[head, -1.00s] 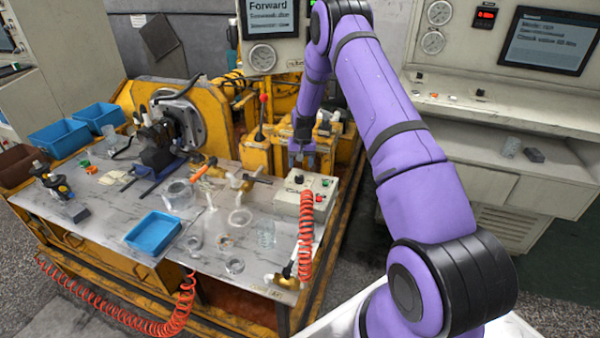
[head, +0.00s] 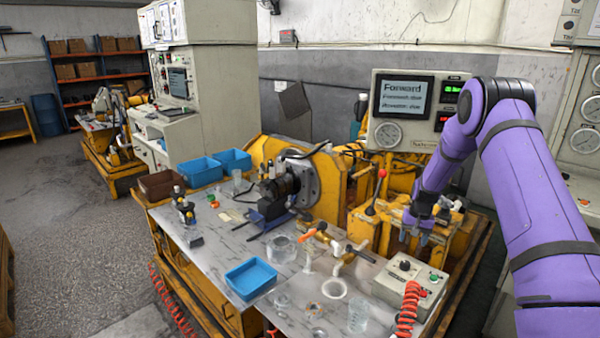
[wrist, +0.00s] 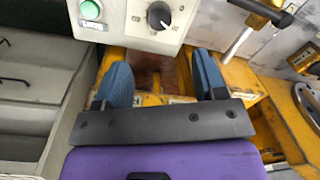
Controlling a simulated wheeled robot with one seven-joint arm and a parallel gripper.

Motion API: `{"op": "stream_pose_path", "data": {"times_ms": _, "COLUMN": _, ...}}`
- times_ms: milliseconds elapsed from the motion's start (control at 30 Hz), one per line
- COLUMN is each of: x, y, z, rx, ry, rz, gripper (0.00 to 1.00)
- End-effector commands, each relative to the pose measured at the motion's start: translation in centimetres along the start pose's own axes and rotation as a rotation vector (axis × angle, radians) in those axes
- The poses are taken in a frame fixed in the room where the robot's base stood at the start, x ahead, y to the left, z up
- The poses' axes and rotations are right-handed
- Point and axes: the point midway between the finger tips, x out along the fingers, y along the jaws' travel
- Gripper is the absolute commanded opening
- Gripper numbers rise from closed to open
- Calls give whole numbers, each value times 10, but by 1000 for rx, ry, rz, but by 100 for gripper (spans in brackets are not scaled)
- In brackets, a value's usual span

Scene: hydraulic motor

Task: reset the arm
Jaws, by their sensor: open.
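My gripper (head: 415,236) hangs over the yellow machine frame, behind the grey control box (head: 400,285) at the right end of the workbench. In the wrist view my gripper (wrist: 160,80) shows two blue fingers spread wide apart with nothing between them. Below the fingers is the yellow frame with a brown patch. The control box, with a black knob and a green button, shows at the top of the wrist view (wrist: 135,20). My purple arm reaches in from the right in the head view and is bent.
The metal workbench (head: 215,250) holds a blue tray (head: 251,278), glass jars, rings and an orange-handled tool. A red-knobbed lever (head: 376,190) stands left of my gripper. A display panel (head: 415,110) stands behind. Open floor (head: 80,215) lies at left.

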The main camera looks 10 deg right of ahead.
Motion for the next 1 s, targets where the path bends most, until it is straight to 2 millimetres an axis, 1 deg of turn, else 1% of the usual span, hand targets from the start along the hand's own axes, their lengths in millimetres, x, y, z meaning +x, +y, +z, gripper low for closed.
{"op": "stream_pose_path", "data": {"times_ms": 67, "x": -19, "y": -5, "z": 2, "rx": -10, "ry": 12, "rz": -2, "gripper": 65}}
{"op": "stream_pose_path", "data": {"times_ms": 167, "x": -53, "y": -14, "z": 10, "rx": -30, "ry": 30, "rz": -4, "gripper": 65}}
{"op": "stream_pose_path", "data": {"times_ms": 200, "x": -69, "y": -18, "z": 14, "rx": -40, "ry": 39, "rz": -5, "gripper": 65}}
{"op": "stream_pose_path", "data": {"times_ms": 267, "x": -93, "y": -24, "z": 22, "rx": -54, "ry": 53, "rz": -7, "gripper": 65}}
{"op": "stream_pose_path", "data": {"times_ms": 300, "x": -109, "y": -27, "z": 28, "rx": -63, "ry": 62, "rz": -8, "gripper": 65}}
{"op": "stream_pose_path", "data": {"times_ms": 467, "x": -169, "y": -40, "z": 56, "rx": -101, "ry": 95, "rz": -13, "gripper": 65}}
{"op": "stream_pose_path", "data": {"times_ms": 500, "x": -183, "y": -43, "z": 64, "rx": -110, "ry": 104, "rz": -14, "gripper": 65}}
{"op": "stream_pose_path", "data": {"times_ms": 567, "x": -204, "y": -47, "z": 77, "rx": -124, "ry": 117, "rz": -16, "gripper": 65}}
{"op": "stream_pose_path", "data": {"times_ms": 600, "x": -217, "y": -49, "z": 86, "rx": -134, "ry": 125, "rz": -17, "gripper": 65}}
{"op": "stream_pose_path", "data": {"times_ms": 700, "x": -248, "y": -53, "z": 109, "rx": -157, "ry": 147, "rz": -19, "gripper": 65}}
{"op": "stream_pose_path", "data": {"times_ms": 800, "x": -277, "y": -57, "z": 134, "rx": -181, "ry": 169, "rz": -22, "gripper": 65}}
{"op": "stream_pose_path", "data": {"times_ms": 867, "x": -293, "y": -58, "z": 150, "rx": -195, "ry": 181, "rz": -23, "gripper": 65}}
{"op": "stream_pose_path", "data": {"times_ms": 1000, "x": -326, "y": -59, "z": 189, "rx": -227, "ry": 212, "rz": -27, "gripper": 65}}
